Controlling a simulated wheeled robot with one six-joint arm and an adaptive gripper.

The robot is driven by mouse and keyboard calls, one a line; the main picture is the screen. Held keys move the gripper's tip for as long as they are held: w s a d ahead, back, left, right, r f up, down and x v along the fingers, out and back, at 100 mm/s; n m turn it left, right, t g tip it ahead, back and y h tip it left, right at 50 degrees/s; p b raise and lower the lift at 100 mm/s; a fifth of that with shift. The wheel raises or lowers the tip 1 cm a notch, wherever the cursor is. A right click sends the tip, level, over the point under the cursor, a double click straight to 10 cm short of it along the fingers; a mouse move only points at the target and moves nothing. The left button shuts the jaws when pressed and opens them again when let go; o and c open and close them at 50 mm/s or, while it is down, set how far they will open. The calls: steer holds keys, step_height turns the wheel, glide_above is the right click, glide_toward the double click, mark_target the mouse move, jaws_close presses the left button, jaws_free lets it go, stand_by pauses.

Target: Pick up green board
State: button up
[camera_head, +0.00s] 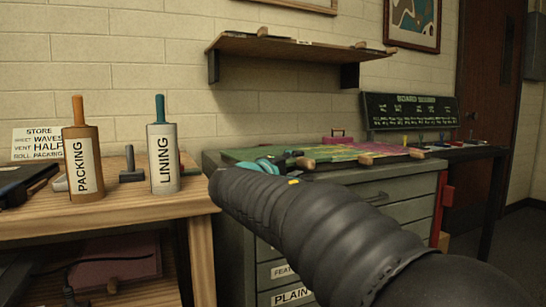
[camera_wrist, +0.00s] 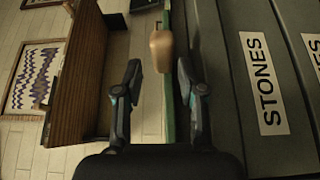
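A flat green board (camera_head: 240,154) lies on top of the grey cabinet in the head view, with wooden knobs near its front edge. In the wrist view the green board (camera_wrist: 168,112) shows edge-on as a thin green strip, with a wooden knob (camera_wrist: 161,50) beside it. My gripper (camera_wrist: 158,80) is open, its two fingers apart, with the green strip between them, close to the right finger. Whether that finger touches it I cannot tell. In the head view my gripper (camera_head: 268,165) is at the board's front left, partly hidden by my arm.
A pink marbled board (camera_head: 345,150) lies to the right on the cabinet (camera_head: 400,192). A shelf (camera_head: 285,48) hangs above. A dark score board (camera_head: 410,111) stands behind. The PACKING bottle (camera_head: 84,150) and LINING bottle (camera_head: 162,145) stand on the wooden bench at left.

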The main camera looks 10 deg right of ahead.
mark_target(302, 163)
steer(key=x, duration=0.5)
steer(key=shift+s+f, duration=0.1)
steer(key=shift+f, duration=0.05)
jaws_close()
